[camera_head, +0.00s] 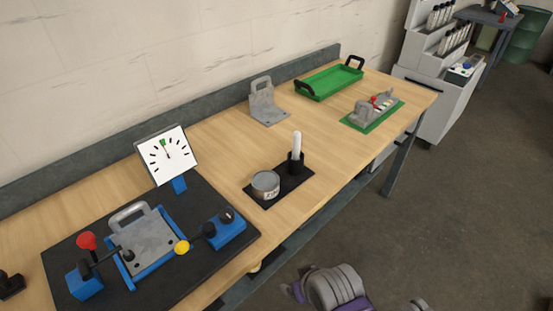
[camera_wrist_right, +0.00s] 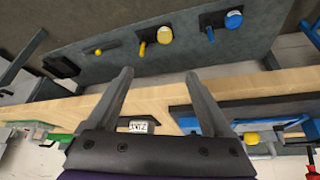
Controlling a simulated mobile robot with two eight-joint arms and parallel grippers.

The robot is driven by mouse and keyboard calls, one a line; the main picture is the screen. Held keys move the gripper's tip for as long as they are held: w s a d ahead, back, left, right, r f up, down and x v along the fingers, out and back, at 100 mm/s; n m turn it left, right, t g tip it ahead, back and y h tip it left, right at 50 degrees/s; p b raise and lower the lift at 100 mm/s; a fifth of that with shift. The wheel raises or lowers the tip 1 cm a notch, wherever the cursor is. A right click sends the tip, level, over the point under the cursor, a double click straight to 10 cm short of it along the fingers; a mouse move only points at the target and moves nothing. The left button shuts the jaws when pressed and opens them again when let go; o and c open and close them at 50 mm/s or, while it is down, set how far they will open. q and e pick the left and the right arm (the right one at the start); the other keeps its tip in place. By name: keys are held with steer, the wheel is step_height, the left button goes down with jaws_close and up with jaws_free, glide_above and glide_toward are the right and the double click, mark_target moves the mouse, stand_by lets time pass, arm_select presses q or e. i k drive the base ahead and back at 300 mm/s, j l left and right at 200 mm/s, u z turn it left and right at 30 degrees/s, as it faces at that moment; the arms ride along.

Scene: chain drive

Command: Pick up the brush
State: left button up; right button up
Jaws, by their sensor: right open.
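The brush (camera_head: 296,148) stands upright with its white handle up in a black cup (camera_head: 295,164). The cup is on a black base (camera_head: 262,202) beside an open grey tin (camera_head: 265,184). In the right wrist view, my right gripper (camera_wrist_right: 158,73) is open and empty, with the bench edge between and behind its fingers. I cannot make out the brush in that view. In the head view only grey and purple parts of my arm show at the bottom. My left gripper is not in view.
A black board (camera_head: 70,262) with a blue fixture, levers and a dial (camera_head: 167,154) lies to the left. A grey bracket (camera_head: 266,103), a green tray (camera_head: 330,82) and a green plate with a part (camera_head: 355,122) are farther back. Bare wood surrounds the brush base.

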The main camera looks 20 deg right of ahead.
mark_target(296, 136)
steer(key=l+z, duration=0.1)
steer(key=z, duration=0.35)
steer(key=l+z, duration=0.1)
steer(key=z, duration=0.35)
steer(key=l+z, duration=0.1)
steer(key=z, duration=0.35)
steer(key=i+l+z, duration=0.15)
steer(key=z, duration=0.2)
steer(key=i+l+z, duration=0.1)
steer(key=i+z, duration=0.25)
